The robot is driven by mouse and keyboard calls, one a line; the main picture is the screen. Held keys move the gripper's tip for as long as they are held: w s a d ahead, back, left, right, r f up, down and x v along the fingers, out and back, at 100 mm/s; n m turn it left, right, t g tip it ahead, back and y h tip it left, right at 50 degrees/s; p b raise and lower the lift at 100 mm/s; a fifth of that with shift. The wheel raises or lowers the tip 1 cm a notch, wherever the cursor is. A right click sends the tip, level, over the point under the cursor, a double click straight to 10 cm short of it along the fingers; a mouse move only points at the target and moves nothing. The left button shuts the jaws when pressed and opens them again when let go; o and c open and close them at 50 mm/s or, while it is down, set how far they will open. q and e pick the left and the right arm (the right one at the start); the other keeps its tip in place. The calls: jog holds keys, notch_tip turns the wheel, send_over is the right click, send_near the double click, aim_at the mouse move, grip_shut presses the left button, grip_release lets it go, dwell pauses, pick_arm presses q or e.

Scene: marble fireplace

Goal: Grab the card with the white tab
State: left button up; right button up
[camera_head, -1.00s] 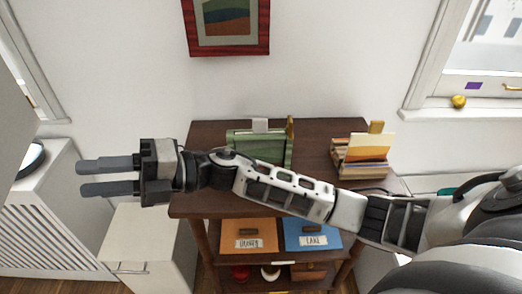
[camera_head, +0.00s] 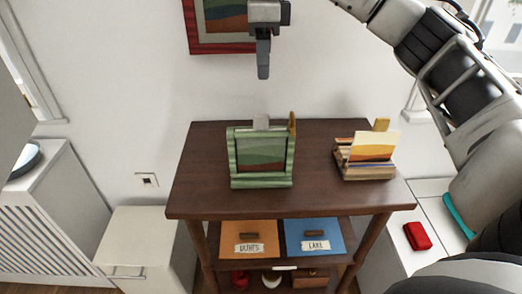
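A white-grey tab (camera_head: 261,122) sticks up behind the top edge of a green striped frame (camera_head: 262,182) on the dark wooden table (camera_head: 215,195); the rest of that card is hidden. The frame shows a green landscape picture. My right gripper (camera_head: 263,72) points down in front of the wall, above the tab in the picture and apart from it. I see its fingers edge-on, so I cannot tell whether they are open; nothing shows in them. My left gripper is not in view.
A wooden holder (camera_head: 363,172) with several cards and a yellow tab (camera_head: 381,124) stands at right. A brown-yellow piece (camera_head: 292,123) stands beside the white tab. The front tabletop is clear.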

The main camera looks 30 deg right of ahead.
jog(key=b, duration=0.1)
send_over(261, 115)
jog(key=f, duration=0.6)
jog(key=shift+w+d+f, duration=0.1)
jog(key=shift+d+f, duration=0.1)
jog(key=shift+f, duration=0.15)
jog(key=shift+a+f, duration=0.15)
jog(key=shift+f, duration=2.75)
grip_shut()
